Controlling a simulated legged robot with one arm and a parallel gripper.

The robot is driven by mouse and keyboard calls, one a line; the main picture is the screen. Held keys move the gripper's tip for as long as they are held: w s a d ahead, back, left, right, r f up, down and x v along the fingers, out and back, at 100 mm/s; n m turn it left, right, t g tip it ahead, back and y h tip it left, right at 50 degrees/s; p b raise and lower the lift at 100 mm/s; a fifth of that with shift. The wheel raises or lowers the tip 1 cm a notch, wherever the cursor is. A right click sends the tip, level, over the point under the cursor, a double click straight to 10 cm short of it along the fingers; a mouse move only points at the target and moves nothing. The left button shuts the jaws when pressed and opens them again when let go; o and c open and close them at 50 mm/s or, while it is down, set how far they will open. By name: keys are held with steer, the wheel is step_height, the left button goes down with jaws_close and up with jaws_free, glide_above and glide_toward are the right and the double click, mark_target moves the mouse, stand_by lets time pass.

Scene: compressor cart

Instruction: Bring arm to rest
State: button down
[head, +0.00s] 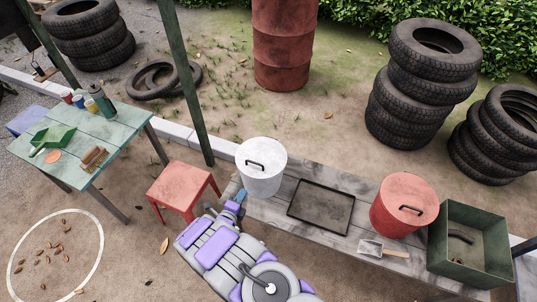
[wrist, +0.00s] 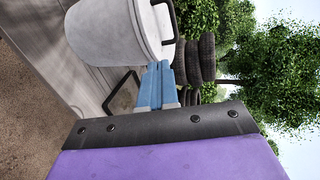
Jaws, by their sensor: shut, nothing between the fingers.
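My gripper (wrist: 158,86) shows in the wrist view with its blue fingers together and nothing between them. In the head view my gripper (head: 238,198) is at the far end of my purple and grey arm. It is just left of and below the white lidded bucket (head: 262,172), over the left end of the grey bench. The white bucket also fills the upper left of the wrist view (wrist: 112,38). I cannot tell whether the fingertips touch the bucket.
A red stool (head: 184,188) and a green table (head: 95,140) stand left. Tyre stacks (head: 425,85) stand behind.

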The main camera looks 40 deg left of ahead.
steer(key=w+a+r+n+g, duration=0.2)
steer(key=w+r, duration=0.4)
steer(key=w, duration=0.2)
steer(key=w+d+r+n+g, duration=0.2)
steer(key=w+d+r, duration=0.4)
steer(key=r, duration=0.3)
steer(key=w+d+r+n+g, duration=0.2)
steer(key=w+d+r+n, duration=0.1)
steer(key=w+d+r, duration=0.4)
steer(key=s+d+r+n+g+h, duration=0.15)
steer(key=s+d+r, duration=0.3)
steer(key=d, duration=0.45)
steer(key=s+d+r+n+g, duration=0.25)
steer(key=d+r, duration=0.25)
steer(key=d, duration=0.5)
steer(key=s+d+r+n+g+h, duration=0.1)
steer(key=s+d+r, duration=0.4)
steer(key=d, duration=0.4)
steer(key=s+d+r+n+g+h, duration=0.1)
steer(key=s+d+r+g, duration=0.1)
steer(key=s+d, duration=0.7)
steer(key=s+d+r+n+g+h, duration=0.1)
steer(key=s+d+r+n+g, duration=0.1)
steer(key=s+d, duration=0.7)
steer(key=s, duration=0.6)
steer(key=shift+d+g+h, duration=0.15)
steer(key=shift+g+h, duration=0.2)
steer(key=shift+g, duration=0.05)
steer(key=shift+r, duration=0.1)
